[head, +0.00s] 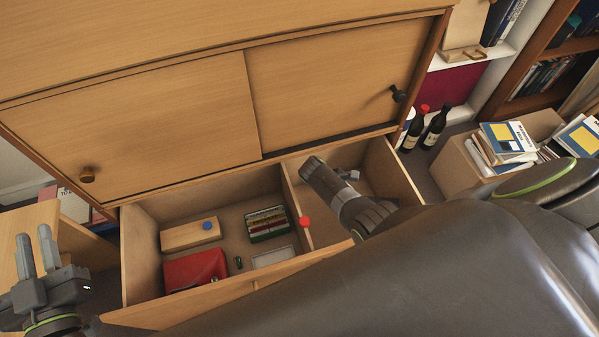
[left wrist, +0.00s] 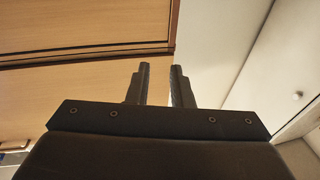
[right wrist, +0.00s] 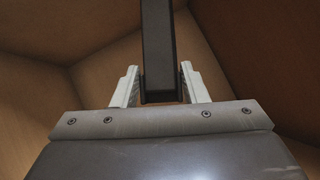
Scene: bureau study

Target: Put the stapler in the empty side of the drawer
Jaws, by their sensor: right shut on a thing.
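The stapler (right wrist: 158,45) is a long dark bar between the pale fingers of my right gripper (right wrist: 160,75) in the right wrist view. The gripper is shut on it, with wooden drawer walls around.
The left compartment holds a wooden box (head: 190,236), a red box (head: 195,270), a green-edged case (head: 267,223) and small items. The cabinet with sliding doors (head: 130,135) rises behind. Bottles (head: 434,128) and a box of books (head: 480,160) stand at right.

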